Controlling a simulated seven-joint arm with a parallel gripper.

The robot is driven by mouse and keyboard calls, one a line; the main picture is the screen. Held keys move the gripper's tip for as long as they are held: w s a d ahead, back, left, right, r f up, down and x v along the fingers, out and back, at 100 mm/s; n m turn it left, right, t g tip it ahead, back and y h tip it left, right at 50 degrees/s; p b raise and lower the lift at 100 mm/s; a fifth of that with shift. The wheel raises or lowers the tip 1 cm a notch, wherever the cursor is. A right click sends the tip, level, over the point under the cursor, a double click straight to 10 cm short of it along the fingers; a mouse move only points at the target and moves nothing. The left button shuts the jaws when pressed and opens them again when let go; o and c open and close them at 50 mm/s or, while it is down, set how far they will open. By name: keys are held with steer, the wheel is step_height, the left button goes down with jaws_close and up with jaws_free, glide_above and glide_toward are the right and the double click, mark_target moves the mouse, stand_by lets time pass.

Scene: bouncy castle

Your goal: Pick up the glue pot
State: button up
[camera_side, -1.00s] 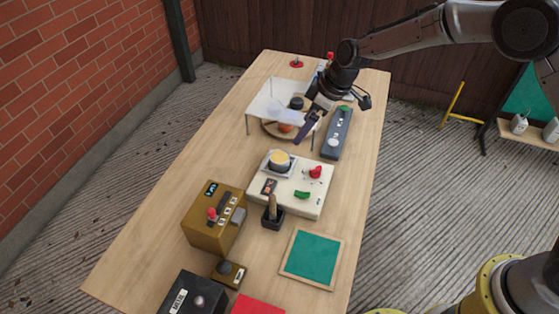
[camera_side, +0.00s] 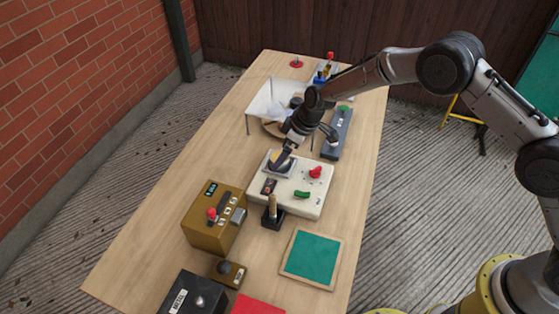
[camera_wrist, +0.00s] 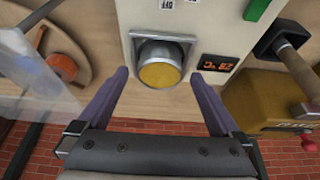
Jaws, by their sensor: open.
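A round metal pot with a yellow top, which looks like the glue pot (camera_wrist: 160,73), sits in a square metal frame on a cream-coloured box (camera_side: 298,203) with a red knob and a green switch. In the wrist view the pot stands upright between the two purple fingers of my gripper (camera_wrist: 158,76), with a gap on each side. In the side view my gripper (camera_side: 281,163) points down at the pot and partly hides it. The fingers are open and hold nothing. I cannot tell how far above the box the fingertips are.
A brush stands in a dark holder (camera_side: 272,222) near the box. A brown device (camera_side: 213,225) is at left, a green mat (camera_side: 313,256) in front. A clear shield stands behind over a wooden plate, beside a long grey device (camera_side: 338,134).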

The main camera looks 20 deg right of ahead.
steer(key=shift+w+a+f, duration=0.2)
steer(key=shift+f, duration=0.4)
steer(key=shift+r, duration=0.1)
jaws_close()
steer(key=shift+r, duration=0.1)
steer(key=shift+w+r, duration=0.1)
steer(key=shift+r, duration=0.4)
step_height(320, 180, up, 2)
steer(key=shift+r, duration=0.2)
steer(key=s+d+r, duration=0.5)
steer(key=s+r, duration=0.4)
steer(key=s, duration=0.4)
steer(key=shift+r, duration=0.15)
